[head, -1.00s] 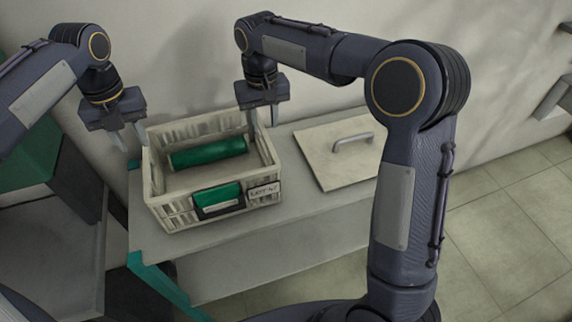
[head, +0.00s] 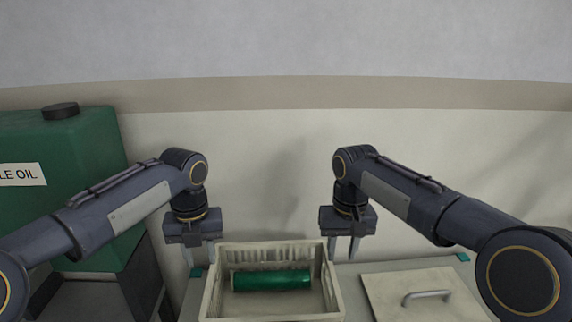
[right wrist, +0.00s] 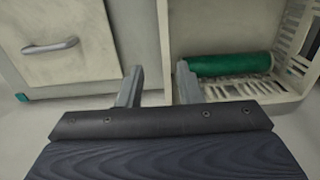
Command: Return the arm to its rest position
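My left gripper (head: 200,256) hangs pointing down at the left of a pale slatted crate (head: 212,285) in the head view. Its two fingers are apart with nothing seen between them. My right gripper (head: 343,250) hangs pointing down by the crate's right side. In the right wrist view its fingers (right wrist: 158,78) are spread, and the crate's end wall (right wrist: 164,40) shows between and beyond them. I cannot tell if a finger touches that wall. A green cylinder (head: 272,280) lies on its side in the crate and also shows in the right wrist view (right wrist: 230,65).
A flat pale lid or panel with a handle (head: 385,290) lies on the bench right of the crate. A large green oil container (head: 75,150) with a black cap stands at the left. The wall (head: 270,165) rises behind the bench.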

